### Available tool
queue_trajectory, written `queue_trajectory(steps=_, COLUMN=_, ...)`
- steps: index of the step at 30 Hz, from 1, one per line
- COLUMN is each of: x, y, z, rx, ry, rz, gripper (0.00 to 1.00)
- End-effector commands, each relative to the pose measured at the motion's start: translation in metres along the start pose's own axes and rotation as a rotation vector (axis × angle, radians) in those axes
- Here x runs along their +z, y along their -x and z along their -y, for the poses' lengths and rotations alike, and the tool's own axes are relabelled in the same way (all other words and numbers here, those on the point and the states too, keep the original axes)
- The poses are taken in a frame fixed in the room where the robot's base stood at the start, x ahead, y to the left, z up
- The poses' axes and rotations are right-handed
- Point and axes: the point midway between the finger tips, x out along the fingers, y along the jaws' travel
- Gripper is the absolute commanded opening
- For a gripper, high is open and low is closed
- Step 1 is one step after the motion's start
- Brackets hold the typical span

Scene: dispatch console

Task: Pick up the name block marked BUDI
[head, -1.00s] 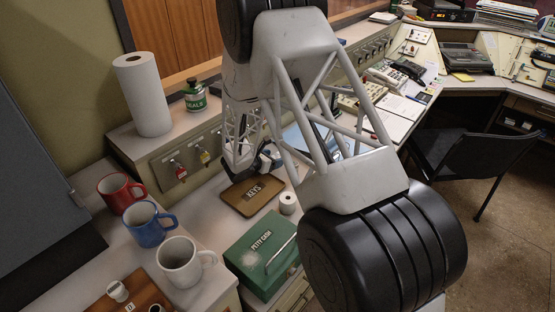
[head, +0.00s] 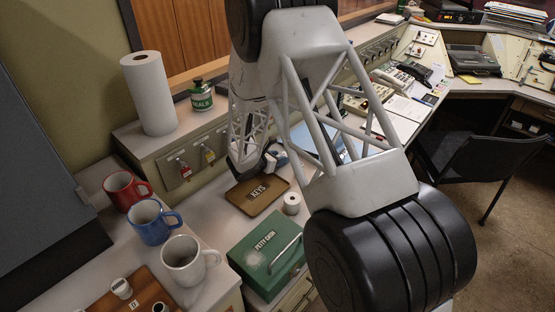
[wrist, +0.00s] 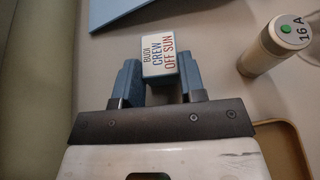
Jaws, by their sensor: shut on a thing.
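The name block (wrist: 158,57) shows in the wrist view as a small block with a blue edge and a pale face, lettered BUDI, CREW and OFF SUN. My gripper (wrist: 158,75) has its two blue fingers on either side of it, shut on it. In the head view my gripper (head: 268,162) is small, at the desk behind the KEYS tray (head: 238,200), partly hidden by my own arm. I cannot tell whether the block touches the desk.
A pale cylinder marked 16 A (wrist: 272,50) stands right of the block, and a blue flat sheet (wrist: 110,10) lies beyond it. A white roll (head: 292,204), green PETTY CASH box (head: 255,265), several mugs and a paper towel roll (head: 149,95) stand nearby.

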Motion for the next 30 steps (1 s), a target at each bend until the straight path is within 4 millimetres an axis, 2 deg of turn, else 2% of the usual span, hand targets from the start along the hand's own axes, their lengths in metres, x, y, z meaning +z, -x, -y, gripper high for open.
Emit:
queue_trajectory(steps=8, x=0.023, y=0.009, z=0.002, rx=0.001, ry=-0.002, rz=0.001, gripper=0.14)
queue_trajectory(steps=16, x=0.065, y=0.027, z=0.002, rx=0.001, ry=-0.003, rz=0.001, gripper=0.14)
queue_trajectory(steps=30, x=0.065, y=0.017, z=0.099, rx=-0.002, ry=-0.001, rz=0.0, gripper=0.14)
